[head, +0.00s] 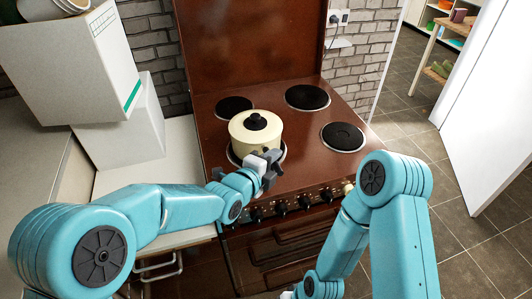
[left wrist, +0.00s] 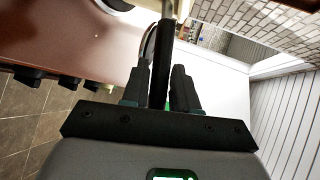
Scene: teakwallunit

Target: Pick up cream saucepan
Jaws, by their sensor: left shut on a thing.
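The cream saucepan (head: 252,137) with a lid and black knob stands on the front left hotplate of the brown stove, as the head view shows. My left gripper (head: 268,166) is at the front right of the pan. In the left wrist view, the jaws of my left gripper (left wrist: 164,88) are shut on the saucepan's dark handle (left wrist: 163,62), which runs up between them. The pan's body is mostly out of that view. My right arm shows in the head view at the lower right, but I cannot make out its fingertips.
The brown stove (head: 215,150) has three bare hotplates, one of them the right front hotplate (head: 343,137). Control knobs (head: 305,201) line its front. White boxes (head: 75,65) stand on the counter at the left. Tiled floor (head: 455,225) is clear at the right, near a white panel (head: 492,100).

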